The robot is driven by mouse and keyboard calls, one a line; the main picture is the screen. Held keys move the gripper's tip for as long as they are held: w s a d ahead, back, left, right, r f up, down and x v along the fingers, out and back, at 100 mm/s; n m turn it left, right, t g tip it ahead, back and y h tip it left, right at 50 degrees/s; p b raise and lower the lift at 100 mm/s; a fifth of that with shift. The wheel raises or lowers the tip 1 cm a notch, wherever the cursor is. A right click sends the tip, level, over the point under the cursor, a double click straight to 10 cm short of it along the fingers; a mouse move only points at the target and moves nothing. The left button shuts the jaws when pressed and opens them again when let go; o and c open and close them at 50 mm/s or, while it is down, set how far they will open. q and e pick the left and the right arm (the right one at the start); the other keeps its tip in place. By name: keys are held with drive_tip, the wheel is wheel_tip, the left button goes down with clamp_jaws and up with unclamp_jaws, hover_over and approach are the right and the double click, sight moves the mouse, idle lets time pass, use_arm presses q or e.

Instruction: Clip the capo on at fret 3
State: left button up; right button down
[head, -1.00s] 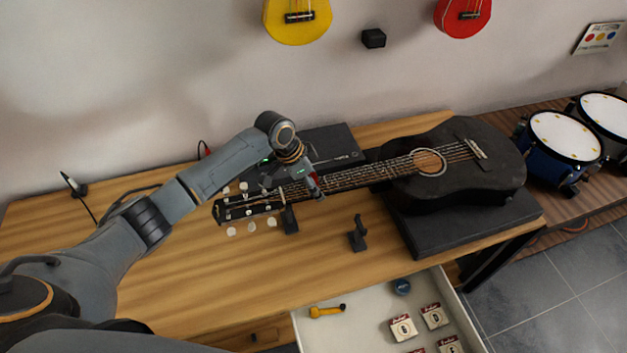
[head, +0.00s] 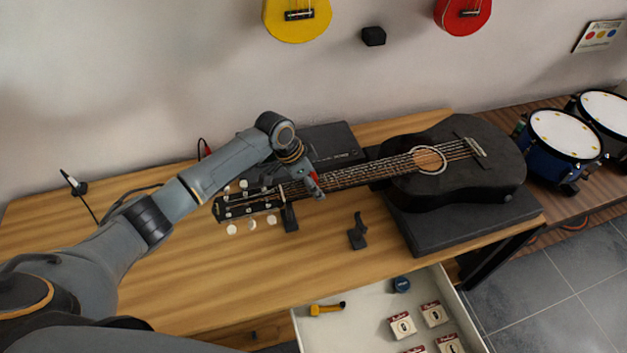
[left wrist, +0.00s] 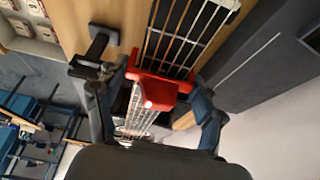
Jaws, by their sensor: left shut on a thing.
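The black guitar (head: 470,170) lies on the table with its neck (head: 350,176) pointing left and its headstock (head: 250,204) at the left end. The red capo (head: 314,186) is at the neck, not far from the headstock. In the left wrist view the capo (left wrist: 158,90) lies crosswise over the strings and frets. My left gripper (head: 309,182) is shut on the capo, with one finger on each side of it in the left wrist view (left wrist: 150,104). The exact fret under the capo and its contact with the neck cannot be told. My right gripper is not in view.
A black neck support (head: 289,217) stands under the neck, and a small black stand (head: 357,232) is in front. A dark box (head: 325,145) sits behind the neck. An open drawer (head: 365,335) juts out at the front. The table's left front is clear.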

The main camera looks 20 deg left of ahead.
use_arm(q)
drive_tip(key=o, duration=1.3)
drive_tip(key=shift+c, duration=0.2)
drive_tip(key=v, duration=1.2)
